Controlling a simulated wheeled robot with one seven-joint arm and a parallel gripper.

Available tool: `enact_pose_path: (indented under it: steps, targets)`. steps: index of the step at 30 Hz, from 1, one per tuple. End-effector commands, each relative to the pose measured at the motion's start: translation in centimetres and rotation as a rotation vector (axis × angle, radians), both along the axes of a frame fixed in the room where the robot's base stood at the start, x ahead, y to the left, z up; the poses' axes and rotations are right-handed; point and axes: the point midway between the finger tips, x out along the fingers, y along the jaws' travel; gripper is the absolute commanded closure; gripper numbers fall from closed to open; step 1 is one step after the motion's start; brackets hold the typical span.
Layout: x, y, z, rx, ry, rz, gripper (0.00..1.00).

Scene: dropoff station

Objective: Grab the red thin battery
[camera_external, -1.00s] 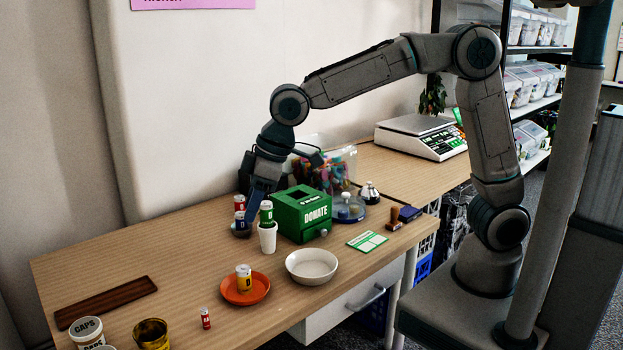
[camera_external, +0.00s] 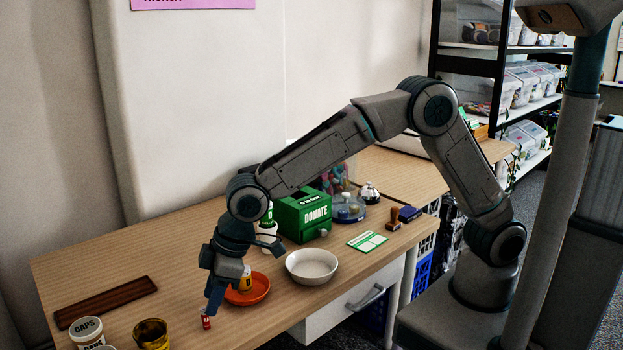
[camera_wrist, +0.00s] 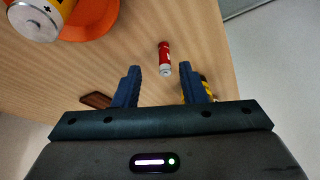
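The thin red battery (camera_wrist: 164,58) stands on the wooden table near its front edge. In the external view the battery (camera_external: 206,322) shows just below my fingertips, partly covered by them. My gripper (camera_external: 211,307) points down over it. In the wrist view my gripper (camera_wrist: 158,70) is open, with its two blue fingers apart. The battery appears beyond the fingertips, between their lines and a little nearer the right finger. Nothing is held.
A white bowl (camera_external: 312,262) is to the right. An amber jar (camera_external: 151,334) and caps jar (camera_external: 87,332) are at front left.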

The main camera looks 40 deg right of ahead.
Motion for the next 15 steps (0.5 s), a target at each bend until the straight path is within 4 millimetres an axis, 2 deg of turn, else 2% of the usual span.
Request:
enact_pose_path:
  steps: [7,15]
  targets:
    - [0.3,1.9,-3.3,-0.002,0.001,0.001,0.62]
    - [0.5,2.2,-4.0,0.0,-0.001,0.0,0.62]
